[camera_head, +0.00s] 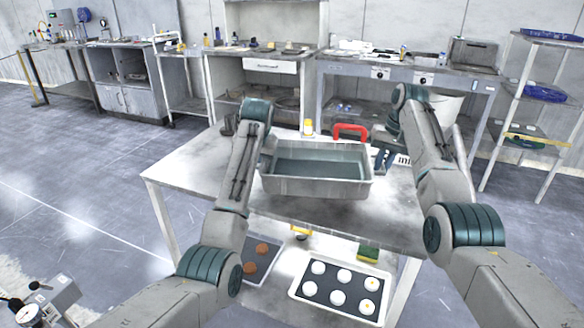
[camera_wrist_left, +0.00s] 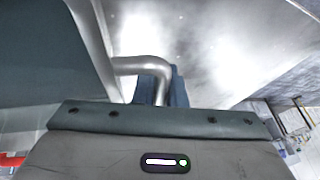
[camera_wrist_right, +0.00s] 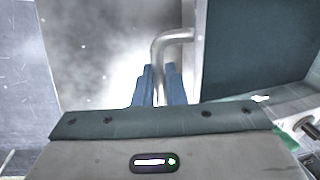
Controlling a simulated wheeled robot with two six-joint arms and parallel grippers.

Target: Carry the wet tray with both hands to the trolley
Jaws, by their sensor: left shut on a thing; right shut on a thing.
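The wet tray (camera_head: 318,187) is a grey metal basin with dark grey-green liquid in it, level over the pale worktable. I cannot tell whether its base touches the tabletop. My right gripper (camera_head: 384,160) is at the tray's right end; in the right wrist view its blue fingers (camera_wrist_right: 160,88) are shut on a bent metal handle (camera_wrist_right: 172,40). My left gripper is mostly hidden behind my left arm in the head view. In the left wrist view its blue fingers (camera_wrist_left: 160,90) are shut on the handle (camera_wrist_left: 142,64) at the tray's left end.
The worktable (camera_head: 185,172) also holds a red-handled item (camera_head: 351,130) and a yellow-capped bottle (camera_head: 308,128) behind the tray. A white tray of round pieces (camera_head: 296,291) sits on its lower shelf.

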